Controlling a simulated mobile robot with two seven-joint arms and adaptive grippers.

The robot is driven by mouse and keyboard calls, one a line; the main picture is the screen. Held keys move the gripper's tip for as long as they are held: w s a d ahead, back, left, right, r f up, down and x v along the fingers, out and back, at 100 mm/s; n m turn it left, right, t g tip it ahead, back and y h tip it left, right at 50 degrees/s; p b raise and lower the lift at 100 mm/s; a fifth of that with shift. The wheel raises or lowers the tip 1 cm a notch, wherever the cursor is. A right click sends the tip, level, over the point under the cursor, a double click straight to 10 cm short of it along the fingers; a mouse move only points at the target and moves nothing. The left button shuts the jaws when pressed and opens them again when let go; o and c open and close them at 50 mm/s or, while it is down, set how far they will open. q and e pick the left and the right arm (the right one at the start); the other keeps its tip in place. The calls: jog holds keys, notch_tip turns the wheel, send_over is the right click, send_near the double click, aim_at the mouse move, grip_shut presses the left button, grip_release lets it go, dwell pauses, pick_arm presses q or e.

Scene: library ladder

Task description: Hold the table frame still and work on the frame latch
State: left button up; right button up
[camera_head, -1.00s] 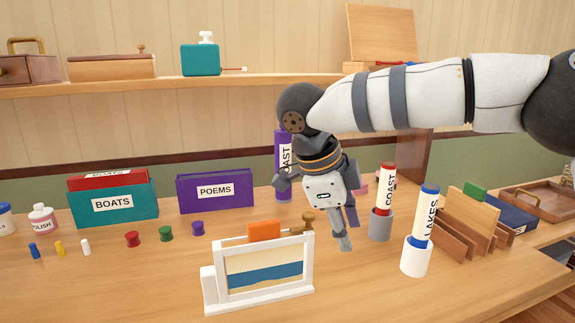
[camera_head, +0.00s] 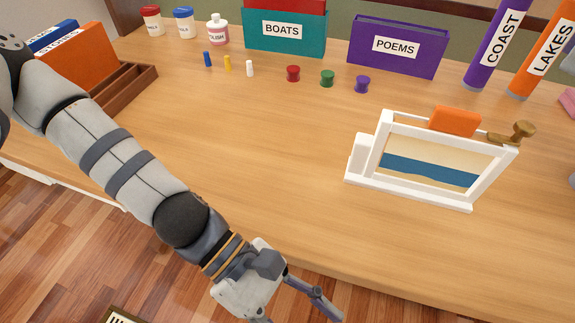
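The white table frame (camera_head: 408,193) stands upright on the wooden table, right of centre, holding a picture with a blue band. An orange block (camera_head: 455,120) sits at its top edge. The brass-brown frame latch (camera_head: 522,131) is at its top right corner. My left gripper (camera_head: 300,316) is low in the picture, in front of the table's front edge, left of and apart from the frame. Its fingers look spread, with nothing seen between them; the lower one is partly cut off by the picture edge. My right gripper is out of view.
A teal BOATS box (camera_head: 285,32) and a purple POEMS box (camera_head: 398,46) stand at the back. Small pegs and coloured knobs (camera_head: 327,78) line up before them. COAST (camera_head: 493,45) and LAKES (camera_head: 543,50) tubes stand back right. The table between my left arm and the frame is clear.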

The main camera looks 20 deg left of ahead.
pick_arm(q)
jog(key=w+a+r+n+t+h, duration=0.1)
jog(key=w+r+n+t+h, duration=0.15)
jog(key=w+r, duration=0.5)
jog(key=w+a+r+n+t+h, duration=0.15)
jog(key=w+r+h, duration=0.3)
jog(key=r, duration=0.65)
jog(key=m+y, duration=0.1)
jog(key=m, duration=0.2)
send_near(363, 152)
jog(key=shift+g, duration=0.3)
jog(key=d, duration=0.3)
jog(key=w+d, duration=0.1)
jog(key=d, duration=0.2)
jog(key=d+f, duration=0.1)
jog(key=d, duration=0.3)
jog(key=shift+w+d, duration=0.1)
jog(key=shift+w, duration=0.25)
